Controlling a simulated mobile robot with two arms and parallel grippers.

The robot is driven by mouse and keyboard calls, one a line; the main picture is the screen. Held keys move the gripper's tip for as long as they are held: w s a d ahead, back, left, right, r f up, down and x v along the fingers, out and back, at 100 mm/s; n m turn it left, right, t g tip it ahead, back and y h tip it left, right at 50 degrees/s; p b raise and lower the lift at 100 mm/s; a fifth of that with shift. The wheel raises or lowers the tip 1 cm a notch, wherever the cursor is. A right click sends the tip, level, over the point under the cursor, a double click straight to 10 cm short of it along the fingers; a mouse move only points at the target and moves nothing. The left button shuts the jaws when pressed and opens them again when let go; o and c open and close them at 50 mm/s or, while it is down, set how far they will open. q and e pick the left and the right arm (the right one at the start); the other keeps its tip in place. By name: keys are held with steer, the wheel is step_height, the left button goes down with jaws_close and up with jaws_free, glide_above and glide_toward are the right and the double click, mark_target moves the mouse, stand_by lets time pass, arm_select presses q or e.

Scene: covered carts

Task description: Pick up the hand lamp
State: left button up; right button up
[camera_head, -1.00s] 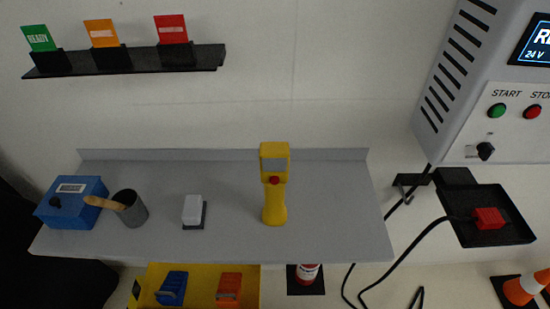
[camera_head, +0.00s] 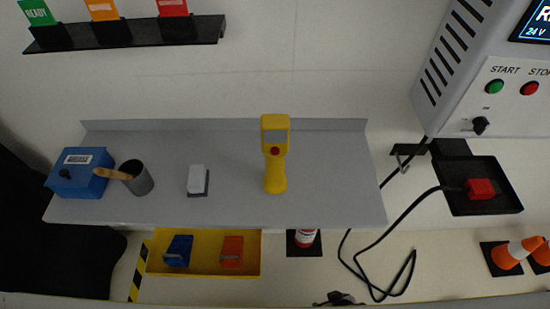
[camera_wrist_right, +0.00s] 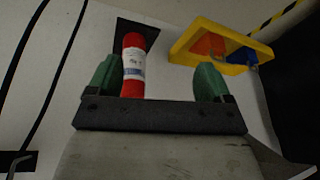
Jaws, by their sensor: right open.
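The yellow hand lamp (camera_head: 275,165) stands upright on the grey shelf (camera_head: 330,190), right of its middle. It has a grey face at the top and a red button below it. The lamp does not show in the right wrist view. My right gripper (camera_wrist_right: 157,68) is open there, with two green fingers apart and nothing held. A red cylinder with a white label (camera_wrist_right: 134,68) shows beyond and between the fingers, without clear contact. My left gripper is not in view.
On the shelf are a blue box (camera_head: 78,178), a grey cup with a wooden handle (camera_head: 138,180) and a white-topped block (camera_head: 197,177). A yellow tray (camera_head: 205,266) lies below. A black cable (camera_head: 395,228) hangs right of the shelf. Orange cones (camera_head: 515,252) stand at lower right.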

steer(key=w+a+r+n+t+y+b, duration=0.1)
steer(key=w+a+r+y, duration=0.15)
steer(key=r, duration=0.65)
steer(key=w+a+r+n+t+y+b, duration=0.15)
steer(key=w+a+r, duration=0.25)
steer(key=r, duration=0.6)
steer(key=w+a+r+n+t+y, duration=0.1)
steer(key=w+a+r+t, duration=0.15)
steer(key=r, duration=0.65)
steer(key=m+t, duration=0.3)
steer(key=t, duration=0.7)
glide_toward(275, 164)
steer(key=a+r, duration=0.4)
steer(key=r, duration=0.1)
steer(key=w+f+m+h, duration=0.1)
steer(key=w+h, duration=0.1)
steer(key=w, duration=0.2)
steer(key=w+f+m+h+p, duration=0.1)
steer(key=w+h, duration=0.2)
steer(key=w, duration=0.1)
steer(key=w+f+m+g+h, duration=0.1)
steer(key=w+m+h, duration=0.1)
steer(key=w, duration=0.2)
steer(key=shift+d+f, duration=0.3)
steer(key=shift+s+r, duration=0.1)
steer(key=shift+s, duration=0.1)
steer(key=c, duration=1.3)
